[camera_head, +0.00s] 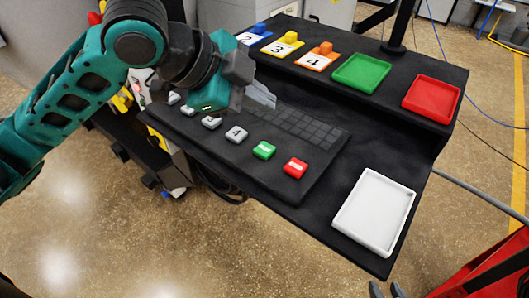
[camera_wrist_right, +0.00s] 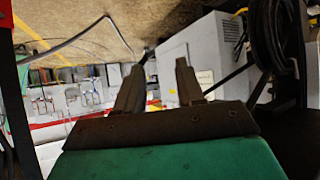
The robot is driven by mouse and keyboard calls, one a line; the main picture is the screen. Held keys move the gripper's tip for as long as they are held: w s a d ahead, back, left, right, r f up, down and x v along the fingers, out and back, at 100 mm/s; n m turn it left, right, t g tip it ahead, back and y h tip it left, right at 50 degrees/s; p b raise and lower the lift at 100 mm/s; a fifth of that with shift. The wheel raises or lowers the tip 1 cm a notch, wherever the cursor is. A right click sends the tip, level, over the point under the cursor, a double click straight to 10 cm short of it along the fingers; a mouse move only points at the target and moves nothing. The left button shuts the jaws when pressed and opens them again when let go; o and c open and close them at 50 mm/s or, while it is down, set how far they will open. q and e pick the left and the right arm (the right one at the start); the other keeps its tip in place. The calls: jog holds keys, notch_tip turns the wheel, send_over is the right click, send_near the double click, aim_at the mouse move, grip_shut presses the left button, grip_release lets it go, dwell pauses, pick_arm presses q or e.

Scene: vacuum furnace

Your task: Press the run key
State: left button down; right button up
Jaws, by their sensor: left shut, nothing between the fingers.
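A green key (camera_head: 264,150) with a white mark sits in the front row of the black key panel (camera_head: 215,150); its mark is too small to read. A red key (camera_head: 295,167) is to its right, and several white numbered keys are to its left, including key 4 (camera_head: 236,133). My left gripper (camera_head: 264,98) is shut and empty above the panel, behind the green key and apart from it. My right gripper (camera_wrist_right: 158,82) is open and empty, pointing away from the panel; its tips also show at the bottom edge of the head view (camera_head: 387,290).
A white tray (camera_head: 345,225) lies right of the panel. A green tray (camera_head: 361,73) and a red tray (camera_head: 431,98) stand on the raised back shelf beside numbered cards with coloured blocks (camera_head: 284,43). A black post (camera_head: 398,28) rises behind.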

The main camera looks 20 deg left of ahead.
pick_arm(q)
jog(key=b, duration=0.5)
send_over(260, 151)
notch_tip(260, 151, down, 4)
jog(key=shift+f, duration=0.6)
jog(key=shift+f+b, duration=0.45)
jog(key=shift+f, duration=0.4)
dwell(0.5)
